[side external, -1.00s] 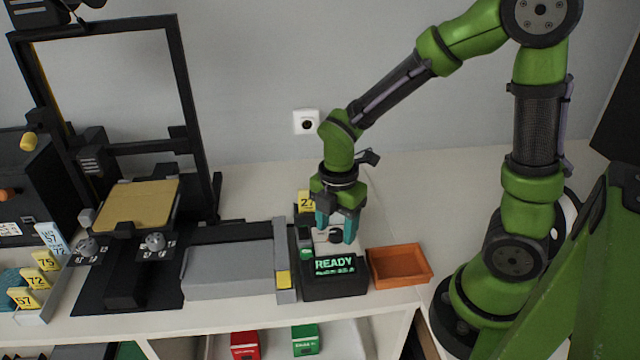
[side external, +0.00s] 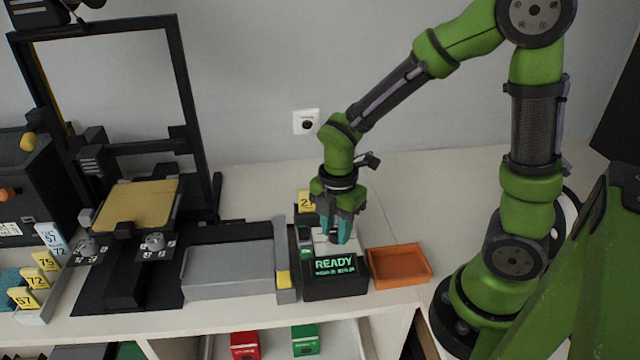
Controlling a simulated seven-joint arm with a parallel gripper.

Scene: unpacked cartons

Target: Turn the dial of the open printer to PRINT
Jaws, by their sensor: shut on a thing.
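The open printer is a dark frame with a tan bed plate (side external: 136,205). To its right stands a black control box with a green lit READY display (side external: 335,265); the smaller line under it is too small to read. My gripper (side external: 338,236) points down over the top of this box, just behind the display. Its teal fingers are shut on the dark dial there, which they mostly hide. The dial's pointer and any PRINT mark cannot be made out.
An orange tray (side external: 398,282) stands just right of the control box. A grey block (side external: 230,272) lies to its left, and a yellow numbered tag (side external: 305,200) stands behind it. Numbered cards (side external: 40,262) stand at far left. The white top is clear behind the tray.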

